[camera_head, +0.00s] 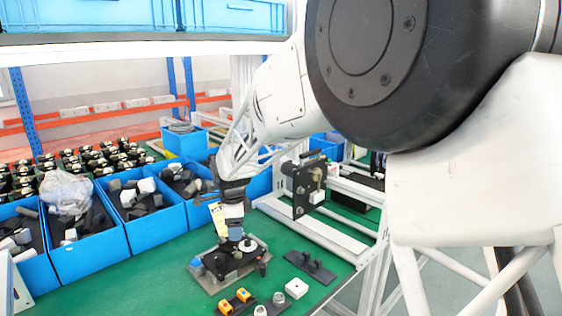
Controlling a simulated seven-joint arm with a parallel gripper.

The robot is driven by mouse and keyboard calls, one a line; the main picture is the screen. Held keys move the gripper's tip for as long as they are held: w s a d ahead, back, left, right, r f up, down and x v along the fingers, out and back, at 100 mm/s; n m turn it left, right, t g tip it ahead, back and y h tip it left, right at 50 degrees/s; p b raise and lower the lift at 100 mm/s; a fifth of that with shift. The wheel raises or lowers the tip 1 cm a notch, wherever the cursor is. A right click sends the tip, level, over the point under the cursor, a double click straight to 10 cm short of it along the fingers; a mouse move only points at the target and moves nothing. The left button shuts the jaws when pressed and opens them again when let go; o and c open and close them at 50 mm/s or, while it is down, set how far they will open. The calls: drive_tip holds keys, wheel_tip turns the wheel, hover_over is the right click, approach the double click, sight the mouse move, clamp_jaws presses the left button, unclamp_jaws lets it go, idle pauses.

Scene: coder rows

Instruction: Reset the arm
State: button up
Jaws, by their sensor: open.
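My arm comes in from the upper right and reaches down to the green table (150,284). My gripper (236,238) points down at the fixture on a grey base plate (209,279), close above its dark parts. My gripper is open, but its fingertips are small and blend with the fixture, so I cannot tell whether they touch it. A round whitish disc (252,246) sits on the fixture beside my gripper.
Several blue bins (100,258) of grey, black and white parts line the table's left and back. Orange-and-black parts (234,301), a white block (296,288) and a black bracket (309,267) lie near the fixture. A metal frame with a black plate (303,188) stands right.

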drive_tip(key=s+d+r+n+t, duration=0.1)
drive_tip(key=s+d+r+n, duration=0.35)
drive_tip(key=s+d, duration=0.5)
drive_tip(key=s+d+r+n, duration=0.3)
drive_tip(key=s+d+r, duration=0.35)
drive_tip(key=d, duration=0.55)
drive_tip(key=s+d+f+n, duration=0.1)
drive_tip(key=s+d+n, duration=0.1)
drive_tip(key=s+d, duration=0.2)
drive_tip(key=s+d+f+n, duration=0.1)
drive_tip(key=s+d+n, duration=0.2)
drive_tip(key=s, duration=0.8)
drive_tip(key=s+d+n+t, duration=0.1)
drive_tip(key=s+d+n, duration=0.2)
drive_tip(key=s+d, duration=0.2)
drive_tip(key=s, duration=0.3)
drive_tip(key=shift+f, duration=0.4)
